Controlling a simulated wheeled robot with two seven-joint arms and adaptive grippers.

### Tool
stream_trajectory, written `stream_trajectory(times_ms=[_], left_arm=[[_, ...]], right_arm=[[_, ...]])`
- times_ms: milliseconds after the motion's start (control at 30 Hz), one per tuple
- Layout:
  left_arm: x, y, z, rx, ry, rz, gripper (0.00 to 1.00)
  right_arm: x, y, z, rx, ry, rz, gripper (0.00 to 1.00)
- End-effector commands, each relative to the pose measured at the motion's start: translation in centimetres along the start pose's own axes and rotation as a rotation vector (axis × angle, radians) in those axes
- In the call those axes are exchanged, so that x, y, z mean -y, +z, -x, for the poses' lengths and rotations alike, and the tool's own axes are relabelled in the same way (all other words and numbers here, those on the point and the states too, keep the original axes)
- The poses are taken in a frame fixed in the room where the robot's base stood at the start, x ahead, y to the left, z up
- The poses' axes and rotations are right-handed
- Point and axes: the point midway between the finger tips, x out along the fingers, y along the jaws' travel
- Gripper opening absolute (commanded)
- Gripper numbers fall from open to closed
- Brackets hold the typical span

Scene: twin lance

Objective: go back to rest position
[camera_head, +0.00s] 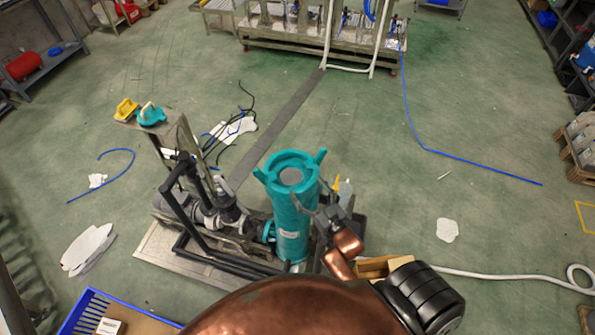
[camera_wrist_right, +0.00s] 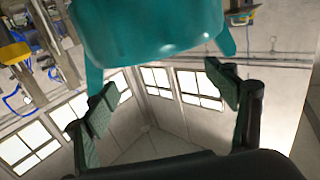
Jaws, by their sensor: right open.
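The teal housing (camera_wrist_right: 150,28) fills the top of that view, just beyond the pads. I cannot tell whether the gripper touches it. My left gripper is not in view.
Black pipes (camera_head: 190,215) and a metal panel with yellow and teal items (camera_head: 151,114) stand left of the housing. A blue crate (camera_head: 85,310) is at the lower left. A white hose (camera_head: 500,274) lies at the right. Open green floor surrounds the skid.

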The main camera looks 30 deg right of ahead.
Motion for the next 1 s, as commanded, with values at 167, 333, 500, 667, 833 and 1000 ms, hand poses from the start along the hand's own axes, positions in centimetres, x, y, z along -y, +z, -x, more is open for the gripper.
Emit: stream_trajectory(times_ms=[167, 333, 500, 667, 833, 1000], left_arm=[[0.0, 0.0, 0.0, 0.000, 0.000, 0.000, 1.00], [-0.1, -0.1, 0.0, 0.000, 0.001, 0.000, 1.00], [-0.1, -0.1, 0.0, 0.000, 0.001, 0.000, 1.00], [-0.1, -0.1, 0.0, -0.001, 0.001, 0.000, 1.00], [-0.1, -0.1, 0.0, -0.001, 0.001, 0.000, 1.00], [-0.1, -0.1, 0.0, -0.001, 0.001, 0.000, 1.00]], right_arm=[[0.0, 0.0, 0.0, 0.000, 0.000, 0.000, 0.79], [-0.1, 0.4, 0.2, 0.041, 0.009, 0.004, 0.79], [-0.5, 2.6, 1.6, 0.224, 0.043, 0.018, 0.79], [-0.6, 5.3, 5.4, 0.489, 0.071, 0.036, 0.79], [-0.1, 7.3, 11.1, 0.763, 0.073, 0.055, 0.79], [0.4, 8.0, 15.6, 0.943, 0.062, 0.069, 0.79]])
